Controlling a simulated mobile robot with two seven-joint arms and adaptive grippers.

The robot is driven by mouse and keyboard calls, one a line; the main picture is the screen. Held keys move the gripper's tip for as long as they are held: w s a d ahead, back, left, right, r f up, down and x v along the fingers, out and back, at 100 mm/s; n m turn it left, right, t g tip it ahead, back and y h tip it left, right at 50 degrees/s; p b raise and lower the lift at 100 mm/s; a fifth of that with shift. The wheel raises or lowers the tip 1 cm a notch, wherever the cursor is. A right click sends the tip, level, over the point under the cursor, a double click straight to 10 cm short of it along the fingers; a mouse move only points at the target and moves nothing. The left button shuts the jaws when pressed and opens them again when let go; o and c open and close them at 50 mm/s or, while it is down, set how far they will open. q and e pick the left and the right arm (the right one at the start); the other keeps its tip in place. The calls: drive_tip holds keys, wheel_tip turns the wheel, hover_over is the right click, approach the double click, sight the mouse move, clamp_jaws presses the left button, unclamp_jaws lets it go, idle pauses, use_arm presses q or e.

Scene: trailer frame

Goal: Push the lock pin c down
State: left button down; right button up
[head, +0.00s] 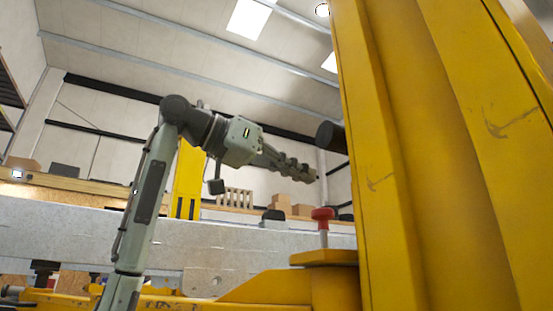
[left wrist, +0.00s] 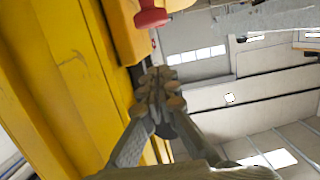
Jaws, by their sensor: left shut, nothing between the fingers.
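A lock pin with a red knob (head: 322,214) and a pale metal shaft stands upright on a yellow bracket (head: 325,257) of the trailer frame. I see no letter on it, so I cannot confirm that it is pin c. My left gripper (head: 313,176) is shut and empty, above the red knob and apart from it. In the left wrist view the shut fingers (left wrist: 160,80) point toward the yellow frame, and the red knob (left wrist: 151,16) shows just beyond their tips. My right gripper is out of view.
A tall yellow post (head: 385,150) rises close to the right of the pin and the gripper. A dark cylinder (head: 331,137) sticks out from it above the fingers. A grey beam (head: 90,220) runs behind. Boxes (head: 279,203) stand in the background.

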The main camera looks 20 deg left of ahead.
sight(320, 221)
use_arm(q)
drive_tip(key=shift+w+d+f, duration=0.15)
drive_tip(key=shift+w+f, duration=0.1)
drive_tip(key=shift+f, duration=0.5)
drive_tip(key=shift+w+d+f, duration=0.15)
drive_tip(key=shift+w+f, duration=0.05)
drive_tip(key=shift+f, duration=0.5)
drive_tip(key=shift+w+d+f, duration=0.15)
drive_tip(key=shift+w+f, duration=0.1)
drive_tip(key=shift+f, duration=0.5)
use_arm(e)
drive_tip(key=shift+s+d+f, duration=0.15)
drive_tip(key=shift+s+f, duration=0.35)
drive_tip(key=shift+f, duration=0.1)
use_arm(q)
drive_tip(key=shift+f, duration=0.1)
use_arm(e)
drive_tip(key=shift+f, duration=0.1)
use_arm(q)
wheel_tip(320, 221, down, 3)
drive_tip(key=shift+f+b, duration=0.2)
drive_tip(key=shift+b, duration=0.8)
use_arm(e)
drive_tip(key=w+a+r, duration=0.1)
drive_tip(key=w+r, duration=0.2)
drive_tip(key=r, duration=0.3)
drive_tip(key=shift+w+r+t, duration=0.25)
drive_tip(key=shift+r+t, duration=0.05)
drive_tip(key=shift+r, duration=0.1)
